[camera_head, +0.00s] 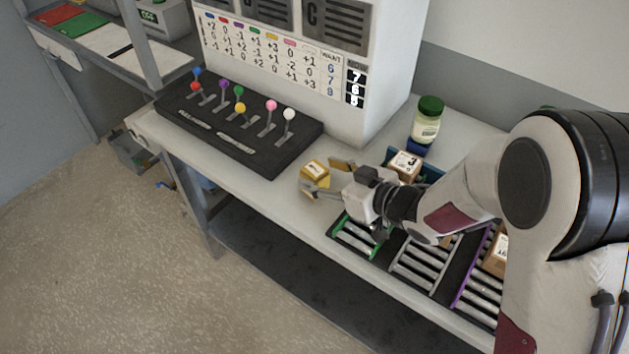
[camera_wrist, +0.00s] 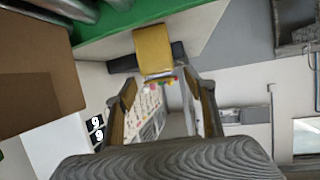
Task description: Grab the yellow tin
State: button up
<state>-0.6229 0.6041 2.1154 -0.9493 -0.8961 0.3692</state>
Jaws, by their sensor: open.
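The yellow tin (camera_head: 313,169) is a small boxy thing at my gripper's tips, above the white bench top in the head view. In the wrist view the yellow tin (camera_wrist: 153,48) shows upper centre, just beyond the fingertips. My gripper (camera_head: 328,176) is open, with one finger on each side of the line to the tin. It also shows in the wrist view (camera_wrist: 166,88), with nothing held between its fingers. I cannot tell whether a finger touches the tin.
A black lever panel (camera_head: 240,125) with coloured knobs lies left of the tin. Behind stands a white cabinet (camera_head: 385,60) with a chart. A green-lidded jar (camera_head: 427,120), a numbered carton (camera_head: 404,165) and roller racks (camera_head: 420,265) are near my arm.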

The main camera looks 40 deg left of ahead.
aim_at(318, 171)
jog(key=shift+x, duration=1.6)
jog(key=shift+r, duration=0.1)
jog(key=c, duration=1.3)
